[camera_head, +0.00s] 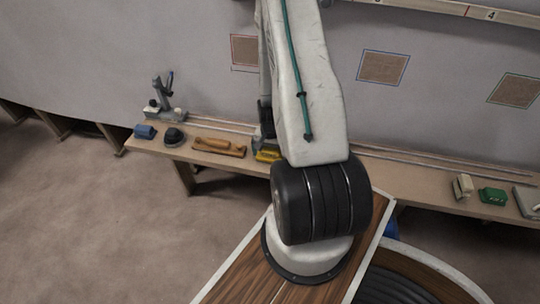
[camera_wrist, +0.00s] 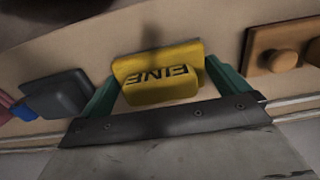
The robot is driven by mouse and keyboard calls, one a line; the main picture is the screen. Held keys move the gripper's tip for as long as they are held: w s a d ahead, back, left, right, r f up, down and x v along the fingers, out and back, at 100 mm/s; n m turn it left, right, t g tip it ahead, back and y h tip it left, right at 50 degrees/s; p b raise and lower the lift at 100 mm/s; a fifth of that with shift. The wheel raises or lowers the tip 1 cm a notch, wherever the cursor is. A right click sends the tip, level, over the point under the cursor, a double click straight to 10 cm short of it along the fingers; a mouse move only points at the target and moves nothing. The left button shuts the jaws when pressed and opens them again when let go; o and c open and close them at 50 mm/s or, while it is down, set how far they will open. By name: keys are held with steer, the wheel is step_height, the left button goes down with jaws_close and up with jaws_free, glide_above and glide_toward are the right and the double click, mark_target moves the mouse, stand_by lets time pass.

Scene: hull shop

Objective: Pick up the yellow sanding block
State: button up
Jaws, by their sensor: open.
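The yellow sanding block (camera_wrist: 160,70) lies on the bench and shows the word FINE, upside down in the wrist view. My gripper (camera_wrist: 170,88) is open, with one green finger on each side of the block. Whether the fingers touch the block I cannot tell. In the head view the yellow block (camera_head: 267,156) is partly hidden behind my arm, near the middle of the bench. My gripper's fingertips are hard to make out there.
The narrow bench (camera_head: 400,170) runs along the grey hull. A wooden tool (camera_head: 218,147), a dark round tool (camera_head: 173,136), a blue block (camera_head: 145,131) and a clamp stand (camera_head: 163,100) are to the left. A green box (camera_head: 493,196) and a cream block (camera_head: 463,186) are to the right.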

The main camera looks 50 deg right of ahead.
mark_target(270, 149)
steer(key=c, duration=0.6)
steer(key=shift+c, duration=0.2)
step_height(270, 149, up, 10)
stand_by(0.3)
